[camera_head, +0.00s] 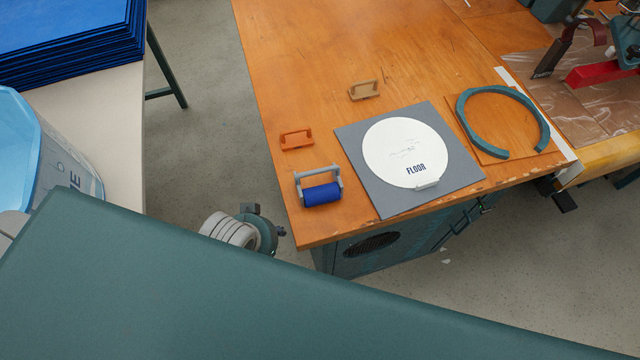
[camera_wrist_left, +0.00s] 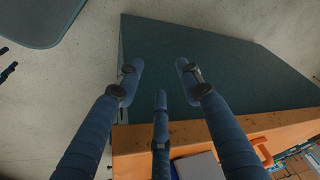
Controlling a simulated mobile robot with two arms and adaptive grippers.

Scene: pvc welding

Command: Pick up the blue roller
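The blue roller (camera_head: 321,194) lies near the front left corner of the wooden table in the head view, in a grey frame with a handle bar behind it. Nothing is touching it. My left gripper (camera_wrist_left: 159,86) shows in the left wrist view with its three fingers spread apart and nothing between them. I cannot make out its fingers in the head view. The roller cannot be made out in the left wrist view. My right gripper is in neither view.
The wooden table (camera_head: 300,60) also holds an orange handle (camera_head: 296,139), a tan handle (camera_head: 364,90), a grey plate (camera_head: 365,190) with a white "FLOOR" disc (camera_head: 400,150), and a teal ring (camera_head: 464,108). A large dark teal surface (camera_head: 200,290) blocks the foreground.

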